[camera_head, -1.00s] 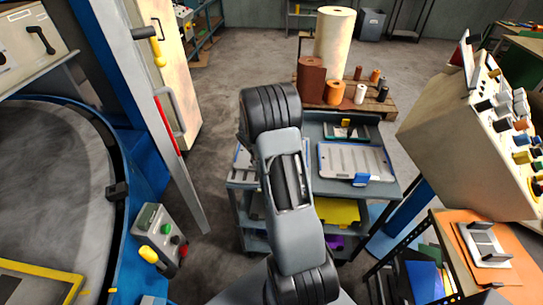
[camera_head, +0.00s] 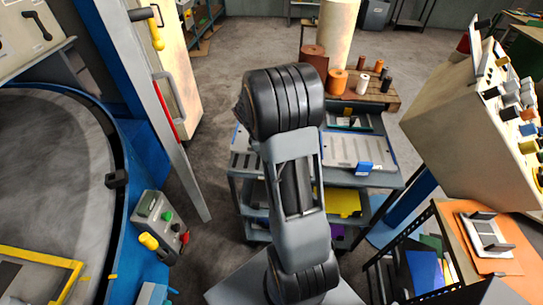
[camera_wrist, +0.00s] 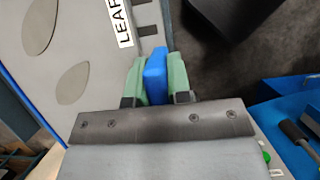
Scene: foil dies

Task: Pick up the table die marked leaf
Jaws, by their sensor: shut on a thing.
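In the wrist view, my gripper (camera_wrist: 157,79) has its two green fingertips closed on the blue tab (camera_wrist: 155,63) of a grey plate die (camera_wrist: 95,22). A white label on this die reads LEAF (camera_wrist: 121,20), and leaf-shaped recesses show in its face. The die fills the left of the view; whether it touches a surface cannot be told. Another grey die (camera_head: 352,150) with a blue tab lies on the cart top to the right of my arm.
The grey cart (camera_head: 396,184) has lower shelves with a yellow item (camera_head: 341,202). Foil rolls (camera_head: 337,82) stand on a pallet behind it. A beige console (camera_head: 455,115) is at right, a blue-rimmed round machine (camera_head: 133,185) at left. Open floor (camera_head: 232,50) lies behind.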

